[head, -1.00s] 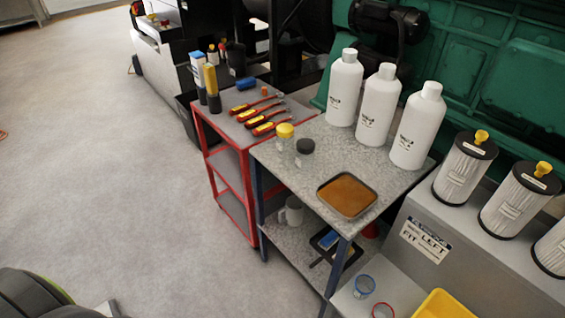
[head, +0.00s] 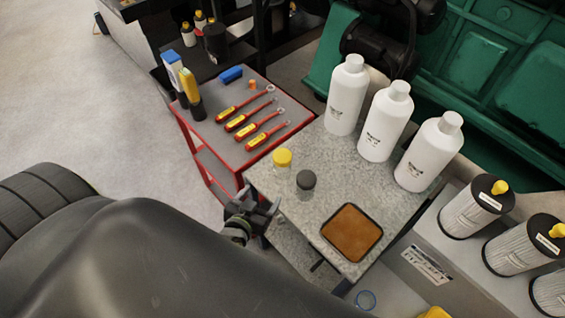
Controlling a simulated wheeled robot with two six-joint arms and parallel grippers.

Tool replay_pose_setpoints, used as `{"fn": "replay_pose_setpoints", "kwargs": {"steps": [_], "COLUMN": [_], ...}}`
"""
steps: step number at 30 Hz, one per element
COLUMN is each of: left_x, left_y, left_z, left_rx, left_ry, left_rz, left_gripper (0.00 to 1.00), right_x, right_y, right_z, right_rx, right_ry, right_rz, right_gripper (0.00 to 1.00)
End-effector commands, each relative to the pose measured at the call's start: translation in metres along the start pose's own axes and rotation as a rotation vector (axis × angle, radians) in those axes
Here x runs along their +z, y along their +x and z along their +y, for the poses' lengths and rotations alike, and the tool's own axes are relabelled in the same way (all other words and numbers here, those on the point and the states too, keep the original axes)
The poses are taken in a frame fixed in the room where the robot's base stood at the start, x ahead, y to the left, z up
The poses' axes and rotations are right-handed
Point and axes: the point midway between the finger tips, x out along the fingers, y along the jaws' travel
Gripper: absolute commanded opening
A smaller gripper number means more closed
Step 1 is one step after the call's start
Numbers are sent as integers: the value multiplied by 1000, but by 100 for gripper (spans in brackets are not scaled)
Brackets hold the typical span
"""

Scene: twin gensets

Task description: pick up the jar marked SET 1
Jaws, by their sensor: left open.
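Two small jars stand on the grey speckled table (head: 360,190): a clear jar with a yellow lid (head: 282,158) and a clear jar with a dark grey lid (head: 305,181). They stand close together near the table's left edge. No SET 1 marking can be read on either. My left gripper (head: 262,208) is open and empty at the table's left edge, below and left of both jars in the picture and apart from them. My right gripper is not in view.
Three white bottles (head: 382,122) stand at the table's back. A brown-filled tray (head: 352,232) lies at the front. A red cart (head: 225,120) with red-handled tools adjoins the left side. Filter cartridges (head: 476,206) stand at the right.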

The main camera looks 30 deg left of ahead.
Motion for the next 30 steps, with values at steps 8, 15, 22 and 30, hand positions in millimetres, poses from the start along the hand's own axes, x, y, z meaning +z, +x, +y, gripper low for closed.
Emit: {"fn": "replay_pose_setpoints", "kwargs": {"steps": [8,15,22,30], "left_x": [2,5,5,4], "left_y": [28,56,84,114], "left_z": [0,0,0,0], "left_rx": [0,1,1,0], "left_ry": [3,1,2,2], "left_rz": [5,5,5,3], "left_gripper": [76,76,76,76], "right_x": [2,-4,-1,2], "right_y": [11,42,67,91], "right_z": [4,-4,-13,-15], "right_rx": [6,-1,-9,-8], "right_ry": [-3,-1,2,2], "right_rz": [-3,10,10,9], "right_gripper": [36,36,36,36]}}
